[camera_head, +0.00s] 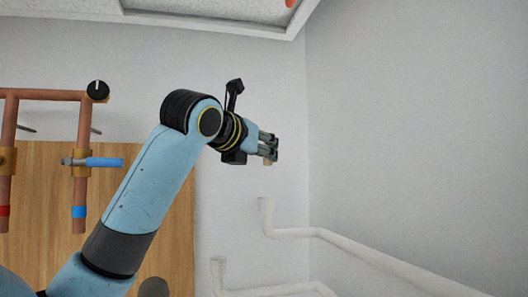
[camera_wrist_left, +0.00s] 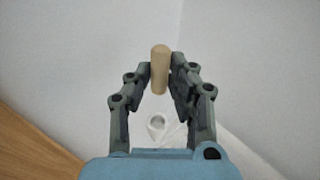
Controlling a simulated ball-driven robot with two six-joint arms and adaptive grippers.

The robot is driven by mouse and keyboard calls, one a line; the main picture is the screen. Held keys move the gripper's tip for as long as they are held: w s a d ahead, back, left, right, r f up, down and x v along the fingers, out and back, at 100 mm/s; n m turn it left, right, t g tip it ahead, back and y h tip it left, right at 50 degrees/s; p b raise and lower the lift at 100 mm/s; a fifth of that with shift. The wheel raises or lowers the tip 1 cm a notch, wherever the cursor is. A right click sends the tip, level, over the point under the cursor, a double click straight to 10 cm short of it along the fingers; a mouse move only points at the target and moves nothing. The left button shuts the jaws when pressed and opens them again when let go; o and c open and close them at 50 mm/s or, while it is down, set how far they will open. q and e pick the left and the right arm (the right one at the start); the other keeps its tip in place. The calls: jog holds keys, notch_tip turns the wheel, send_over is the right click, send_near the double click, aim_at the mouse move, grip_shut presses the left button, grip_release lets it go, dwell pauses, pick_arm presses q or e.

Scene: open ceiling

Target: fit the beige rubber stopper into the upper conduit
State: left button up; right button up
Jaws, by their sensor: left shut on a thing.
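My left gripper (camera_head: 270,148) is raised in front of the back wall, near the room corner. In the left wrist view the left gripper (camera_wrist_left: 162,75) is shut on the beige rubber stopper (camera_wrist_left: 159,70), a short tan cylinder held between the fingertips. In the head view only a small bit of the stopper (camera_head: 268,161) shows below the fingers. The upper conduit (camera_head: 265,213) is a white pipe whose open end points up, below the gripper and apart from the stopper. In the wrist view a white pipe mouth (camera_wrist_left: 156,122) shows beyond the fingers. My right gripper is not in view.
A lower white conduit (camera_head: 218,275) also turns up at its end. Copper pipes (camera_head: 45,95) with a blue-handled valve (camera_head: 100,162) and a black knob (camera_head: 97,90) are on the left, before a wooden panel (camera_head: 140,235). Open ceiling framing (camera_head: 210,28) is above.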

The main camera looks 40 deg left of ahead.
pick_arm(q)
jog(key=f, duration=0.1)
jog(key=b, duration=0.1)
jog(key=f, duration=0.1)
jog(key=shift+s+d+f+n+y, duration=0.15)
jog(key=shift+s+f+n+y, duration=0.15)
jog(key=shift+f+y, duration=0.1)
notch_tip(320, 180, down, 3)
jog(key=shift+r+b, duration=0.15)
jog(key=shift+b, duration=0.7)
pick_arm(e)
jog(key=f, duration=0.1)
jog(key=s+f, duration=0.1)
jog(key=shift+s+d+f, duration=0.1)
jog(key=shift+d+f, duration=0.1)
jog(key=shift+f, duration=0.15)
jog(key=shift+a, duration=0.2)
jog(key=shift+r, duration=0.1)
